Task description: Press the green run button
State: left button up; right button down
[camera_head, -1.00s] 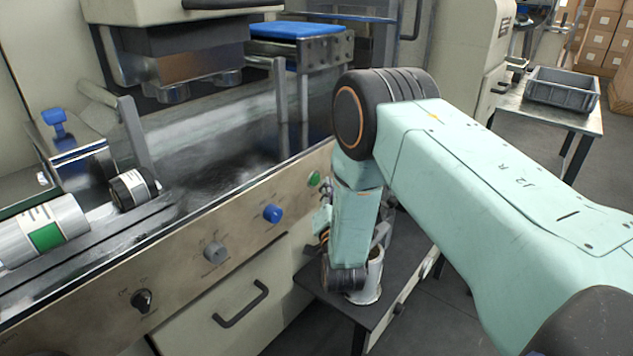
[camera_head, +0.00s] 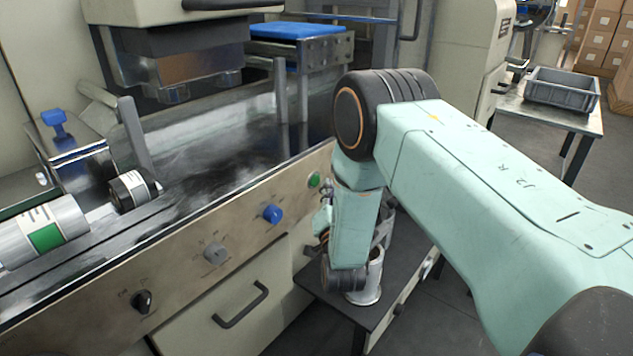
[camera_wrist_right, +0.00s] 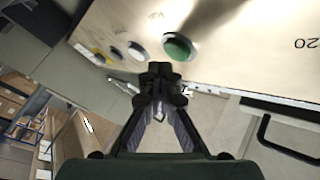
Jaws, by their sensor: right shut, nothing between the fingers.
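In the right wrist view the green button (camera_wrist_right: 177,46) sits in a pale ring just beyond the fingertips. My right gripper (camera_wrist_right: 160,72) is shut and empty, with its tips pointing at the panel just below the button in that picture. A gap between tips and button seems to show, but its depth is hard to judge. In the head view my right forearm and wrist hide most of this gripper. My left gripper is not in view.
The panel (camera_head: 180,265) also carries a blue button (camera_head: 273,213), a grey knob (camera_head: 215,253) and a black switch (camera_head: 142,301). A drawer handle (camera_head: 241,305) juts out below.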

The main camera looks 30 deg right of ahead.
jog(key=shift+w, duration=0.1)
jog(key=shift+w+a, duration=0.15)
jog(key=shift+w, duration=0.15)
jog(key=shift+w+a+b, duration=0.2)
jog(key=shift+w+b, duration=0.1)
jog(key=shift+w, duration=0.15)
dwell(0.8)
dwell(0.3)
jog(key=shift+s+d+p, duration=0.35)
jog(key=shift+s+p, duration=0.1)
jog(key=shift+s, duration=0.4)
jog(key=s, duration=0.1)
jog(key=s+d+p, duration=0.1)
jog(key=s, duration=0.1)
jog(key=s+d+p, duration=0.1)
jog(key=shift+s, duration=0.3)
dwell(0.7)
